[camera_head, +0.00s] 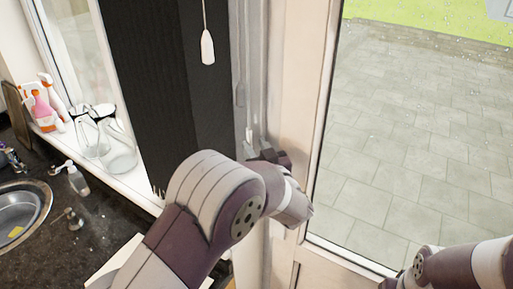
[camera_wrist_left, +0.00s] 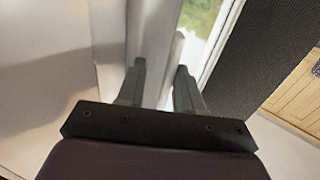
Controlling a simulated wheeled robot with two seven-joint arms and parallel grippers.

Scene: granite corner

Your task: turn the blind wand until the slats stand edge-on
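The dark blind (camera_head: 150,90) hangs in the head view beside a window, and its edge also shows in the wrist view (camera_wrist_left: 270,45). A thin pale rod, which looks like the wand (camera_head: 249,132), hangs along the grey window frame right of the blind. My left gripper (camera_head: 262,152) is at the lower end of this rod, partly hidden by my own wrist. In the left wrist view its two dark fingers (camera_wrist_left: 160,72) stand apart, with a pale rod (camera_wrist_left: 173,60) showing in the gap. I cannot tell whether either finger touches it. My right gripper is out of view.
A white cord pull (camera_head: 207,48) hangs in front of the blind. Glass jugs (camera_head: 118,150) and spray bottles (camera_head: 45,108) stand on the sill at left. A soap bottle (camera_head: 77,180) and sink (camera_head: 22,212) are on the dark counter. A glazed door (camera_head: 400,130) is at right.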

